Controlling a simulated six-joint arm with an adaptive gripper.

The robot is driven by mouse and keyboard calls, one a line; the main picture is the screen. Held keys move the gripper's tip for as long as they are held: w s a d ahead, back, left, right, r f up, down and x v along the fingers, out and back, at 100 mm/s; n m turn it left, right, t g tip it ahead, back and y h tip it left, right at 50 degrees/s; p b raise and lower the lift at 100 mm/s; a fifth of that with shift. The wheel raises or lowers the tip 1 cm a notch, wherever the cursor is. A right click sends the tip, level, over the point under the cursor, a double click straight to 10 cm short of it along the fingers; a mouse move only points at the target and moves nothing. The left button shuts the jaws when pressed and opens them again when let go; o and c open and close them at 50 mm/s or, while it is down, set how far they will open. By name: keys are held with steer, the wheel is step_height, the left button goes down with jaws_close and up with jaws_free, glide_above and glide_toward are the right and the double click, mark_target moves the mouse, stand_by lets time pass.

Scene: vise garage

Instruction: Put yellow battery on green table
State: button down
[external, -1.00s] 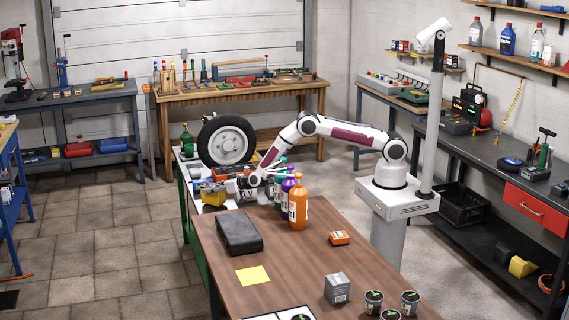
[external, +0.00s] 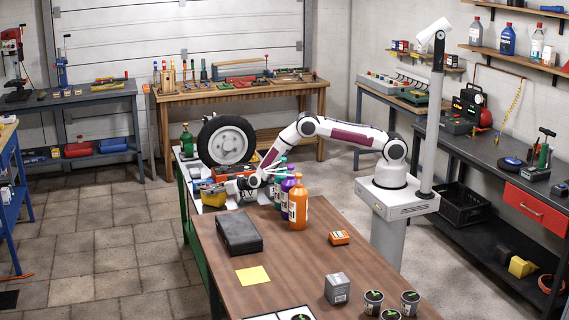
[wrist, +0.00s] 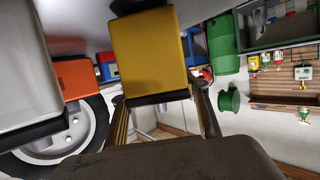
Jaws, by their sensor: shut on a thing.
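The yellow battery (external: 214,195) is a yellow block with a dark end. It is at the near part of the green table (external: 187,204), which has green legs and a light top. In the wrist view the battery (wrist: 150,48) sits between my two fingers. My gripper (external: 228,187) is shut on it, reaching in from the right; its fingers also show in the wrist view (wrist: 163,112). I cannot tell whether the battery touches the tabletop.
A wheel (external: 226,141) and a green bottle (external: 187,139) stand behind the battery. An orange bottle (external: 298,206) and a purple bottle (external: 287,190) stand near my wrist on the brown table (external: 300,262). A dark case (external: 239,232) lies at its left.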

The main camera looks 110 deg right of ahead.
steer(key=shift+f, duration=0.1)
stand_by(0.5)
steer(key=c, duration=1)
jaws_free()
steer(key=shift+c, duration=0.2)
steer(key=shift+s+f, duration=0.1)
steer(key=shift+f, duration=0.25)
steer(key=shift+r, duration=0.1)
steer(key=shift+a+r, duration=0.1)
steer(key=shift+a, duration=0.05)
steer(key=shift+s+a+r, duration=0.2)
steer(key=shift+s+a, duration=0.05)
steer(key=shift+v, duration=0.95)
steer(key=shift+d+r, duration=0.1)
steer(key=shift+r, duration=3.45)
